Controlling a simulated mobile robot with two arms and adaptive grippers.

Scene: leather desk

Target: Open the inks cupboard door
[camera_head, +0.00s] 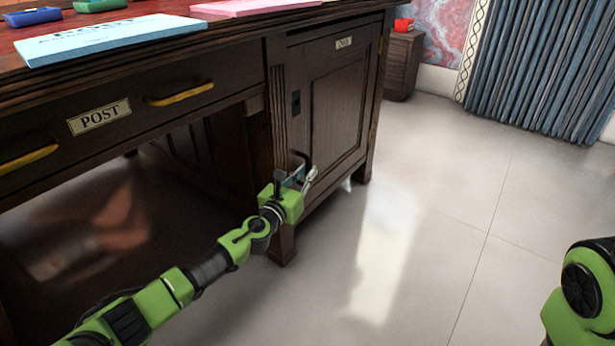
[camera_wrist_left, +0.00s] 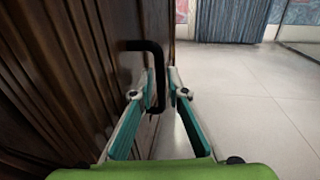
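The inks cupboard door (camera_head: 338,112) is a dark wooden panel with a small label (camera_head: 343,43) at the right end of the desk, and it looks closed. Its black handle (camera_wrist_left: 153,47) stands out from the door in the left wrist view. My left gripper (camera_head: 300,177) is low at the door's left side. In the left wrist view its fingers (camera_wrist_left: 161,82) are apart, with the handle's upright bar between their tips. I cannot tell whether either finger touches the bar. My right gripper is out of view; only part of my right arm shows at the lower right.
The desk's POST drawer (camera_head: 98,116) has yellow handles, with open knee space below. A blue pad (camera_head: 108,38) and a pink pad (camera_head: 255,6) lie on top. The tiled floor (camera_head: 440,235) right of the door is clear, up to the blue curtain (camera_head: 535,70).

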